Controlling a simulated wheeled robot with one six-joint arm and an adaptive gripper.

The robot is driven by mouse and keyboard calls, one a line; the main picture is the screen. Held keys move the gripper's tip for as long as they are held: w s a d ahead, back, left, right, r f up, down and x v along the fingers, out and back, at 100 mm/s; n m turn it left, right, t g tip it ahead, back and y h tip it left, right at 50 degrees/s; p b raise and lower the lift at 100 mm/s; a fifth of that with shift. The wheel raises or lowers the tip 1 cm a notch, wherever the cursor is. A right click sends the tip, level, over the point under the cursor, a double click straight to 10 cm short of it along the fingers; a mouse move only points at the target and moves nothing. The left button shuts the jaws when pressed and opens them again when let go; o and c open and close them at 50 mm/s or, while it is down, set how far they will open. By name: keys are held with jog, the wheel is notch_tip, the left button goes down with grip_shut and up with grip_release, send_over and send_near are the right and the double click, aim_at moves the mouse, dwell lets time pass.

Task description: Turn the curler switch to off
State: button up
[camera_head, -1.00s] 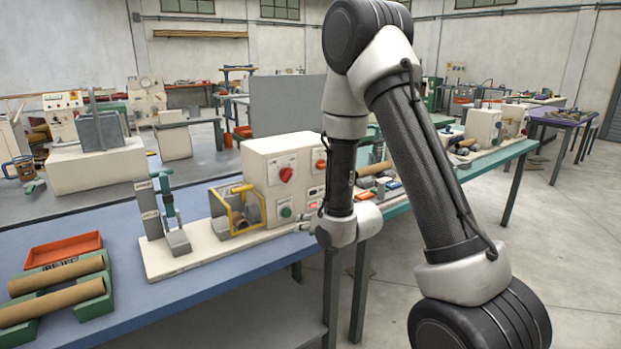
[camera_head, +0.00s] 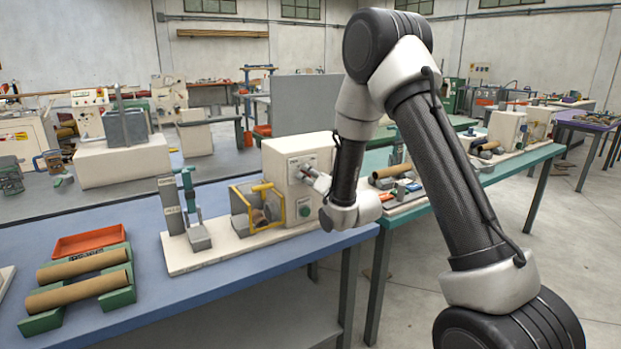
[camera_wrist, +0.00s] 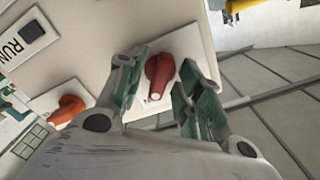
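A cream machine box (camera_head: 287,153) stands on the blue table. In the wrist view a dark red rotary knob (camera_wrist: 158,76) sits on a white plate, its pointer end toward the lower part of the picture. My gripper (camera_wrist: 160,80) is open around this knob, one green-padded finger on each side; I cannot tell whether they touch it. An orange knob (camera_wrist: 67,110) is on another plate to the left. The knob labels are mostly hidden, so I cannot tell which is the curler switch.
A "RUN" label (camera_wrist: 11,47) with a dark mark beside it shows in the wrist view. A green button (camera_head: 305,207) is low on the panel. A yellow guard frame (camera_head: 262,217) stands left of the box. Cardboard tubes (camera_head: 78,291) lie on green holders further left.

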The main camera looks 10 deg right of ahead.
grip_shut()
jog(key=shift+n, duration=0.3)
jog(key=n, duration=0.3)
jog(key=shift+n, duration=0.3)
jog(key=n, duration=0.3)
jog(key=shift+n, duration=0.3)
jog(key=n, duration=0.4)
jog(key=shift+n, duration=2)
